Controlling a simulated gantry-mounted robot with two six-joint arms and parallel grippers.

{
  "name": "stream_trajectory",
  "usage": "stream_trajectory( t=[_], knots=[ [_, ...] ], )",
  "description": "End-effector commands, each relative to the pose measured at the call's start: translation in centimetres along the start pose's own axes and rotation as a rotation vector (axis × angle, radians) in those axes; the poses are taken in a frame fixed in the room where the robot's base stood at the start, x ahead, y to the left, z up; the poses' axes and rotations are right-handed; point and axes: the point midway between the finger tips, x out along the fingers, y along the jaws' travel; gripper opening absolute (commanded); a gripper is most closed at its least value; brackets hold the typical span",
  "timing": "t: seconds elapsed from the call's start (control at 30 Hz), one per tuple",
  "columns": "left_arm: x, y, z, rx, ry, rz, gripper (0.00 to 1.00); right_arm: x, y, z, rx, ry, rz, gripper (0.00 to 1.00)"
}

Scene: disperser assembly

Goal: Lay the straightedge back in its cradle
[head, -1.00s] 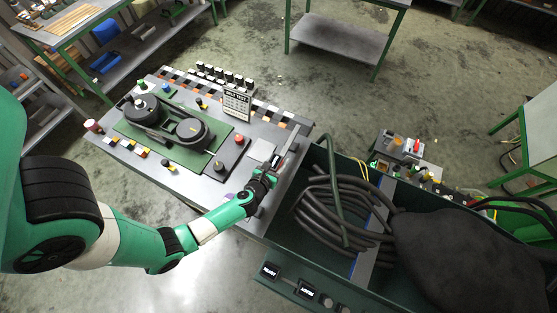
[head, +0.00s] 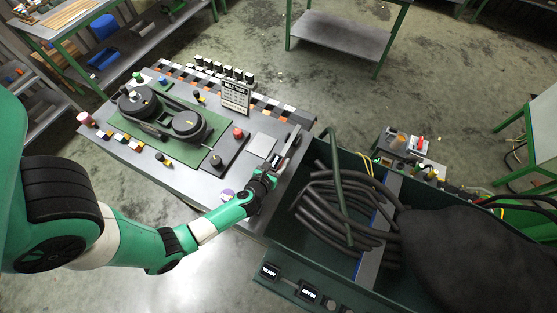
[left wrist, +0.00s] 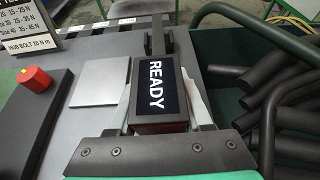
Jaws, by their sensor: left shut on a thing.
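My left gripper (head: 266,174) is at the right end of the grey bench, shut on a dark block with a lit READY face (left wrist: 154,86). In the left wrist view the block sits between the two pale fingers. A slim grey bar, apparently the straightedge (left wrist: 158,28), runs away from me beyond the block; it also shows in the head view (head: 285,150). The block hides where they meet. I cannot clearly pick out the cradle or tell whether the bar touches the bench. My right gripper is not in view.
A flat grey plate (left wrist: 100,90) and a red knob (left wrist: 35,79) lie left of the gripper. The belt rig (head: 160,115) and a test sign (head: 236,97) stand farther left. A green bin (head: 319,158) with black hoses (head: 335,205) adjoins the bench on the right.

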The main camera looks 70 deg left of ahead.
Motion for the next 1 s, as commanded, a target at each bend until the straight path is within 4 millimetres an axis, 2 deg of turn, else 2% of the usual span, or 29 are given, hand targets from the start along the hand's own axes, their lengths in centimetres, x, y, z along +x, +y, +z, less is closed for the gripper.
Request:
stream_trajectory(
  t=[0.43, 0.47, 0.63, 0.67, 1.0],
  knots=[
    [0.42, -0.05, -0.73, 0.0, -0.003, -0.001, 0.0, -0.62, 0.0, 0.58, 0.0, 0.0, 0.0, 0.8],
    [0.41, -0.05, -0.71, 0.0, -0.003, -0.001, 0.52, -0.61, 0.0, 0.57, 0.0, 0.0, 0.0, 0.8],
    [0.37, -0.03, -0.69, 0.0, -0.002, -0.001, 0.82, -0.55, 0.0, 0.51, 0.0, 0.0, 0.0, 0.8],
    [0.37, -0.03, -0.7, 0.0, -0.002, -0.001, 0.85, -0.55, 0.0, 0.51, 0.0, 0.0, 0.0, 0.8],
    [-0.1, -0.02, -0.88, 0.001, 0.002, -0.001, 0.85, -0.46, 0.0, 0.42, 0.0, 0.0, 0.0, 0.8]
  ],
)
